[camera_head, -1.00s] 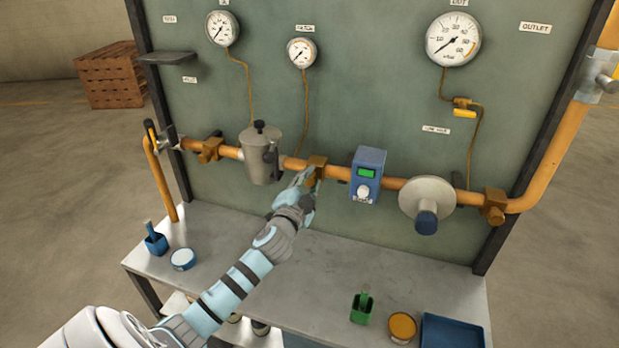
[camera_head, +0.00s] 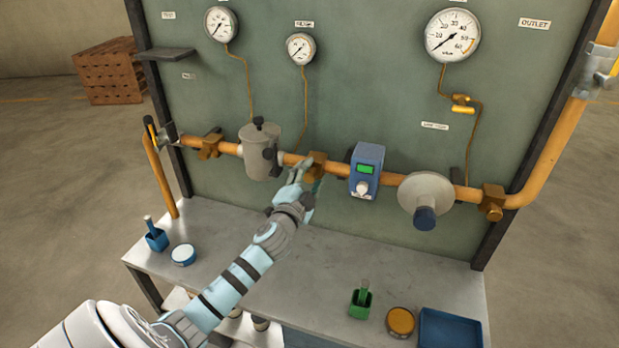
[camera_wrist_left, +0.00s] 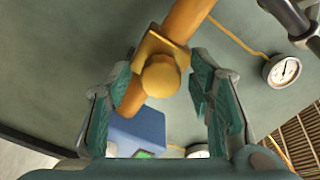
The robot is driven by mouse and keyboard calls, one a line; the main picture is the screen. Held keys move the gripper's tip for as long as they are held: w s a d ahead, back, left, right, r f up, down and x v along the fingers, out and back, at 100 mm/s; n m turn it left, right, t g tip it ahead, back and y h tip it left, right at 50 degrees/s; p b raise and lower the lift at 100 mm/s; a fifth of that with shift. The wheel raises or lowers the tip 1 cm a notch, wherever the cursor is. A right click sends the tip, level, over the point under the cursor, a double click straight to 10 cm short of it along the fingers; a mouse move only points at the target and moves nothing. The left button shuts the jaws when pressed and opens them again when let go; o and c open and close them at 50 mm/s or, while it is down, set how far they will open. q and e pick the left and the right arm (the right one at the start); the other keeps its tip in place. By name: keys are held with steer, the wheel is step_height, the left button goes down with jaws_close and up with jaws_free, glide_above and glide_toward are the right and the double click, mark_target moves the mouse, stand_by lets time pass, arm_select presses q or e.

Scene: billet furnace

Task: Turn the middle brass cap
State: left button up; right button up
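The middle brass cap (camera_wrist_left: 161,77) sits on a square brass fitting on the orange pipe. In the left wrist view it lies between the two fingers of my left gripper (camera_wrist_left: 162,103), with a gap on each side, so the gripper is open. In the head view the brass fitting (camera_head: 316,163) is on the pipe between the grey canister and the blue box, partly hidden behind my left gripper (camera_head: 305,172). Contact with the cap cannot be seen. Other brass fittings sit on the pipe at left (camera_head: 210,146) and right (camera_head: 492,202). My right gripper is not in view.
On the pipe (camera_head: 466,193) are a grey canister (camera_head: 259,152), a blue box (camera_head: 366,170) with a green display and a grey disc (camera_head: 427,190) with a blue knob. The bench (camera_head: 300,268) below holds small pots, round tins and a blue tray (camera_head: 450,329).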

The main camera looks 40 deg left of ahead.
arm_select(q)
steer(key=shift+s, duration=0.1)
steer(key=v, duration=1.2)
